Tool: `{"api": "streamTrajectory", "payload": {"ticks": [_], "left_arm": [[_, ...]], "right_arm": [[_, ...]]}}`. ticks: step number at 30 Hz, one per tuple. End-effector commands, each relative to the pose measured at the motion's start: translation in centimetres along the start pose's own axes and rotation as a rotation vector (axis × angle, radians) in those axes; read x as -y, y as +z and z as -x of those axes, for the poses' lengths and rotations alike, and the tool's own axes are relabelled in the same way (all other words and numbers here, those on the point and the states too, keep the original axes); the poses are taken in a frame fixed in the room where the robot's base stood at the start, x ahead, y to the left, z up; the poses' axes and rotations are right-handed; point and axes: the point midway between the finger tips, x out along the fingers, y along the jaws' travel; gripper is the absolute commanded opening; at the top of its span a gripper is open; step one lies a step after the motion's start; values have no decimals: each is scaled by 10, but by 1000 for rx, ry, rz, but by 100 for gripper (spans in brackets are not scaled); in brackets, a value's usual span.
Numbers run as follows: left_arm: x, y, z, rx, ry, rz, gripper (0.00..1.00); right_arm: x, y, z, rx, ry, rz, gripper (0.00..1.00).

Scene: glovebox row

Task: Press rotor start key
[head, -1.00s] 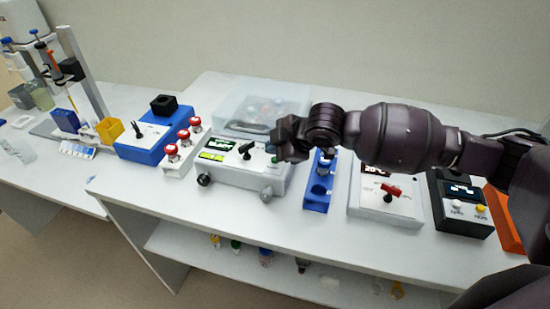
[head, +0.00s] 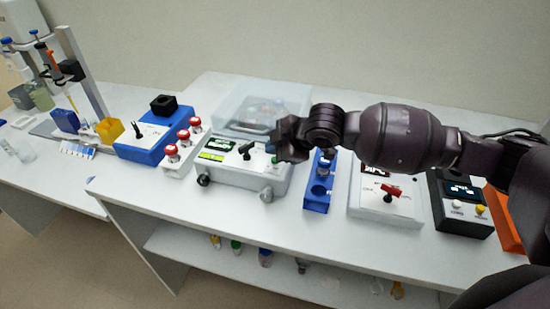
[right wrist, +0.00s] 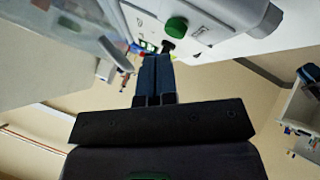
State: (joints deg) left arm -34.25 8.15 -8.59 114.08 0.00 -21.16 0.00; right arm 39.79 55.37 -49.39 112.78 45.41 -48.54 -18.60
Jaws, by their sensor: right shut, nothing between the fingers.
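The rotor unit is a light grey box (head: 225,176) with a clear-lidded chamber (head: 265,103) behind it, a lit display and a black lever knob (head: 246,149). A green key (head: 274,158) is at its right end, partly covered by my right gripper in the head view. The green key also shows in the right wrist view (right wrist: 176,27), just beyond the fingertips. My right gripper (head: 281,143) is shut and empty, right over or against the key; I cannot tell whether they touch. My left gripper is not in view.
A blue tube rack (head: 318,194) stands just right of the unit. Further right are a white box with a red lever (head: 391,190) and a black box with two buttons (head: 463,208). Red-capped vials (head: 172,152) stand to the left. The bench's front strip is clear.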

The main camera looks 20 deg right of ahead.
Motion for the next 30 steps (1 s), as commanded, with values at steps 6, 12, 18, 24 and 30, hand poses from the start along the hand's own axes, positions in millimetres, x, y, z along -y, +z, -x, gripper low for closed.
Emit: {"api": "streamTrajectory", "payload": {"ticks": [6, 12, 18, 24, 30], "left_arm": [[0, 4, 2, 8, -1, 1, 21], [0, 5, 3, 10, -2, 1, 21], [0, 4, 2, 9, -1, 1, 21], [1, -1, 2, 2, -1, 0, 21], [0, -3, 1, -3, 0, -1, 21]], "right_arm": [[0, 0, 0, 0, 0, 0, 0], [0, 0, 0, 0, 0, 0, 0], [0, 0, 0, 0, 0, 0, 0], [3, 3, -4, 0, -1, -1, 0], [5, 4, -6, 0, -1, -1, 0]]}}
